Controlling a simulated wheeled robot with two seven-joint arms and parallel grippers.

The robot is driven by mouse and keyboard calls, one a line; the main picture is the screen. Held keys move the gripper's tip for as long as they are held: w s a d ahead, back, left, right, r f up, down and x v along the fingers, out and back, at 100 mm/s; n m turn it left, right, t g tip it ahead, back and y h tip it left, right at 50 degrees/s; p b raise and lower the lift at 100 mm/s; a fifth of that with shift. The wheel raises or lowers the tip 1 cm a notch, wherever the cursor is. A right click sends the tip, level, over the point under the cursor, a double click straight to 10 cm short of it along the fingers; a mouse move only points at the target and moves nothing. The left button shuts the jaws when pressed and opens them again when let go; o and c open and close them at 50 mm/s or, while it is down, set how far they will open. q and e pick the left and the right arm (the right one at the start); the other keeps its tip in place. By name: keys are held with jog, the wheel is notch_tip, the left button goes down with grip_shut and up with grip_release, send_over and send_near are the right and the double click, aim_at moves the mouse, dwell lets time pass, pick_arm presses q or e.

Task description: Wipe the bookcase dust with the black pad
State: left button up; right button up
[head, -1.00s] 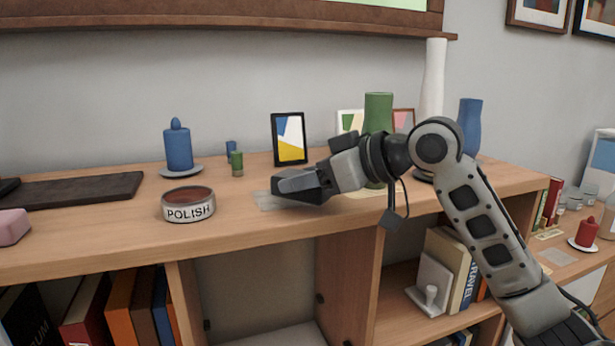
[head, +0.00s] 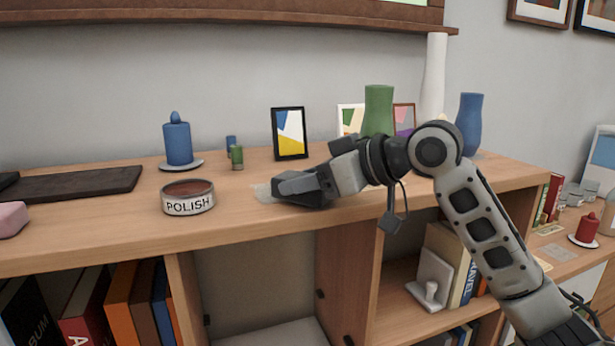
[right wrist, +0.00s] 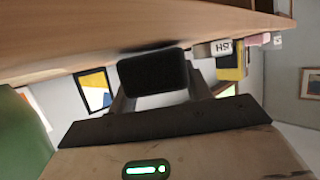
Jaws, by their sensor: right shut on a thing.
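My right gripper (head: 290,186) is over the top of the wooden bookcase (head: 240,230), beside a pale grey dust patch (head: 263,192). In the right wrist view its two fingers are shut on the black pad (right wrist: 154,73), which is at the bookcase top. In the head view the pad (head: 300,201) is a dark block under the fingers, partly hidden by them. The dust patch shows just left of the gripper; part of it may be hidden beneath. My left gripper is not in view.
A polish tin (head: 188,197) stands left of the gripper. A black picture frame (head: 290,134), a blue candle (head: 177,143) and a green vase (head: 378,110) stand behind. A dark tray (head: 75,184) and a pink block (head: 12,219) are at left. The front edge is close.

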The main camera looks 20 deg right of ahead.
aim_at(300, 174)
jog(key=shift+f, duration=0.3)
jog(key=shift+w+r+p, duration=0.25)
jog(key=shift+w+p, duration=0.35)
jog(key=shift+w, duration=0.05)
jog(key=shift+w+a+f+p, duration=0.15)
jog(key=shift+w+p, duration=0.6)
jog(key=shift+w, duration=0.4)
